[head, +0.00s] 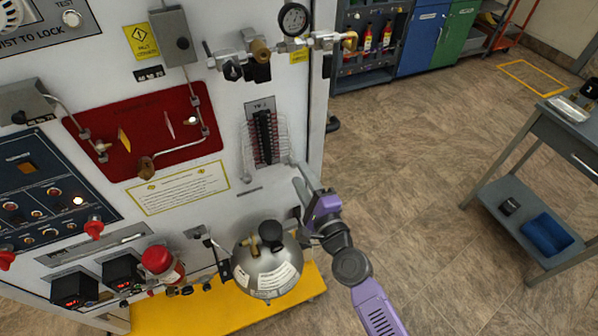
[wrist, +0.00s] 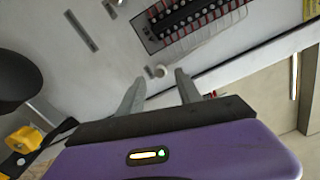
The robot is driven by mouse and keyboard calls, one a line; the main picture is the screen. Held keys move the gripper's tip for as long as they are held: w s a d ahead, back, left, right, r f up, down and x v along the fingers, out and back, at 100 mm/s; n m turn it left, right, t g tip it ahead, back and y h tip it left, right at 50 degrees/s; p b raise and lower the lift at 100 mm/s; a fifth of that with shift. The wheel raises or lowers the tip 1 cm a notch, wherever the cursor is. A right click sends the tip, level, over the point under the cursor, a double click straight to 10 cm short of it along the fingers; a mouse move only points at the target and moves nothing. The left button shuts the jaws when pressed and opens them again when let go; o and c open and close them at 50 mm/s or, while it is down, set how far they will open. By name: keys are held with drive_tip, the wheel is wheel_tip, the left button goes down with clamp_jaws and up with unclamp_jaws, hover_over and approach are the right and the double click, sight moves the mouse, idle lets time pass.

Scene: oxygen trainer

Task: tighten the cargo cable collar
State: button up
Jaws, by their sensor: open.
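My gripper (head: 304,180) is open and empty at the right edge of the white panel, just below and right of the black terminal block (head: 263,137) with its red and grey wires. In the wrist view my gripper (wrist: 158,82) shows two parted grey fingers pointing at the panel. A small pale round fitting (wrist: 160,71) lies just beyond the gap between the fingertips, apparently apart from them. I cannot tell for sure whether this fitting is the cargo cable collar. The terminal block also shows in the wrist view (wrist: 190,15), above the fingers.
A silver tank (head: 266,268) stands on a yellow base (head: 190,314) left of my arm. A gauge and pipe fittings (head: 294,20) stick out above. A red panel (head: 130,130) is to the left. A grey cart (head: 570,150) stands right, with open floor between.

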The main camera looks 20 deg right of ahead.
drive_tip(key=s, duration=0.5)
drive_tip(key=shift+s+b, duration=0.2)
drive_tip(key=shift+b, duration=0.2)
drive_tip(key=s+r+n+g, duration=0.1)
drive_tip(key=s+r+n, duration=0.2)
drive_tip(key=s+n, duration=0.7)
drive_tip(key=s+r+n+g, duration=0.2)
drive_tip(key=s+n, duration=0.9)
drive_tip(key=s, duration=1.3)
drive_tip(key=shift+s+r, duration=0.2)
drive_tip(key=shift+r, duration=0.75)
